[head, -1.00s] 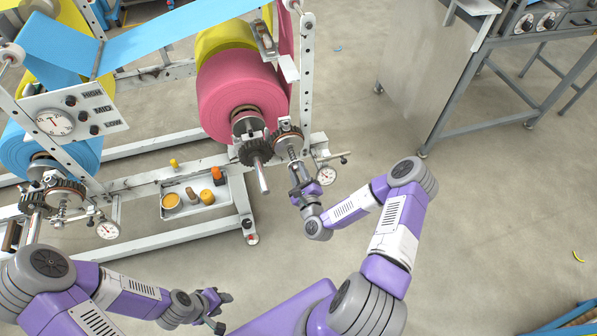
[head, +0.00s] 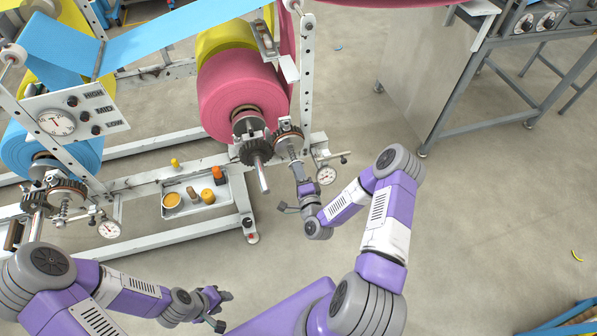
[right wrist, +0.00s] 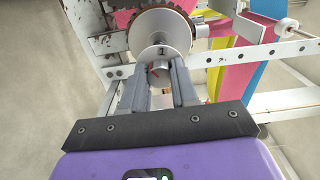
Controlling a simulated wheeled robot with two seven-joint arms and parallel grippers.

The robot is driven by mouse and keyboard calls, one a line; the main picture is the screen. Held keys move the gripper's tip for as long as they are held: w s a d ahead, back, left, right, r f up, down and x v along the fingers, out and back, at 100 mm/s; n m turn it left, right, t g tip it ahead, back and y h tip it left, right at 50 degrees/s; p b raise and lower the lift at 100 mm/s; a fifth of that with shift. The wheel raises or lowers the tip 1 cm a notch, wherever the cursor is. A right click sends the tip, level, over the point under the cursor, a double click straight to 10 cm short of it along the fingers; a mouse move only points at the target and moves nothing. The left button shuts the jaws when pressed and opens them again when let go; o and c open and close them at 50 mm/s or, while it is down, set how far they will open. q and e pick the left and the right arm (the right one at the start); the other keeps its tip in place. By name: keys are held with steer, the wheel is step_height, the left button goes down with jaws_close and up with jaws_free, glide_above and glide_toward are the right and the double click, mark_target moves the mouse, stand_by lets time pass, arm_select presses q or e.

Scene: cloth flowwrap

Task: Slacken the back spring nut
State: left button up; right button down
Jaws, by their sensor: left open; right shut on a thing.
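The spring nut (right wrist: 160,76) is a round grey knob with a red mark, in front of a disc marked "1" in the right wrist view. It belongs to the brake with spring (head: 293,152) beside the pink roll (head: 228,95). My right gripper (right wrist: 162,90) has its two grey fingers on either side of the nut and is shut on it; in the head view the gripper (head: 299,176) is at the spring's near end, mostly hiding the nut. My left gripper (head: 221,306) is open and empty, low in the head view, away from the machine.
A gauge (head: 326,175) is close to the right of my right gripper. A toothed gear and shaft (head: 258,165) are to its left. A tray (head: 235,192) with small containers sits on the lower frame. A second spring brake (head: 62,207) is by the blue roll.

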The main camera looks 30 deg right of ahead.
steer(key=shift+n, duration=3.8)
steer(key=c, duration=0.9)
jaws_free()
steer(key=shift+o, duration=0.2)
steer(key=p+v, duration=0.1)
steer(key=v, duration=0.6)
steer(key=shift+s, duration=0.3)
steer(key=shift+a, duration=0.15)
